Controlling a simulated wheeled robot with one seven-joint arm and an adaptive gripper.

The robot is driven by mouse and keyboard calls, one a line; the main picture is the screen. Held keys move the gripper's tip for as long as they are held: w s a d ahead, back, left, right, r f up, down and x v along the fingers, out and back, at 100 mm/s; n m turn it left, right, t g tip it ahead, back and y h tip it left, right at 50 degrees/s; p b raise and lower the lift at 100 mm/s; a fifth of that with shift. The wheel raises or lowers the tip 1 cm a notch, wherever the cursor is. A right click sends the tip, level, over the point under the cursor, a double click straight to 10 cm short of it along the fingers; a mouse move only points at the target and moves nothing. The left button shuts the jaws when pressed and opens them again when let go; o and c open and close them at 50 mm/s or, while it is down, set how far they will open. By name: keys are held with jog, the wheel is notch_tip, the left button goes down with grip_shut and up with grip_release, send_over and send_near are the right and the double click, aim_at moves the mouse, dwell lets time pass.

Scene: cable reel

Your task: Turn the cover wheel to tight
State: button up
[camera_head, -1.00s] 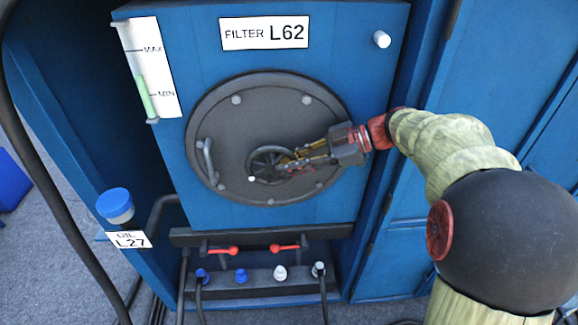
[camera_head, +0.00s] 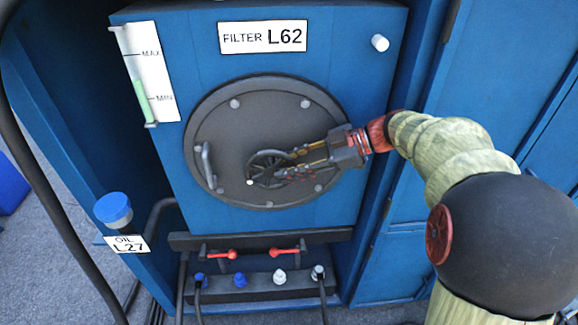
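The cover wheel (camera_head: 264,161) is a small dark spoked handwheel with a white mark low on its left rim. It sits at the middle of the round grey filter cover (camera_head: 225,125) on the blue cabinet. My gripper (camera_head: 284,166) reaches in from the right, with its fingers at the wheel's right side. The two fingers are spread apart, one above the other. The fingertips overlap the wheel's right rim in this view; I cannot tell whether they touch it.
A curved handle (camera_head: 206,165) stands on the cover's left side, and bolts ring the cover. Below are two red valve levers (camera_head: 222,254) and a row of capped ports (camera_head: 240,280). A blue oil cap (camera_head: 114,209) and a level gauge (camera_head: 142,88) are at left.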

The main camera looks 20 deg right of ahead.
notch_tip(320, 180, up, 10)
jog(key=shift+f, duration=0.2)
jog(key=shift+c, duration=0.4)
